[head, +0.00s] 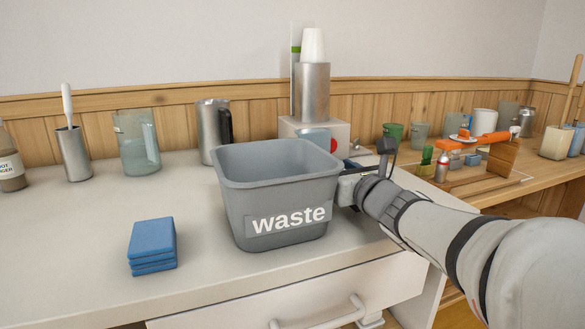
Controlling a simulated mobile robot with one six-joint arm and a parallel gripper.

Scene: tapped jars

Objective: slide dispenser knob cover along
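A steel cylinder (312,92) with white cups (313,45) in its top stands on a white box (342,131) behind the waste bin. A red spot and a grey-blue rounded shape show on the box's front. I cannot tell whether this is the dispenser, and I can make out no knob or knob cover. My gripper (349,188) is at the right side of the waste bin. Its fingers are hidden there, so its opening and anything between them cannot be seen.
The grey waste bin (282,190) stands at the counter's front and blocks the view behind it. Blue stacked pads (153,243) lie left of it. A glass jar (138,143), steel jug (213,132) and steel cup (74,155) stand behind. Cluttered wooden counter at right.

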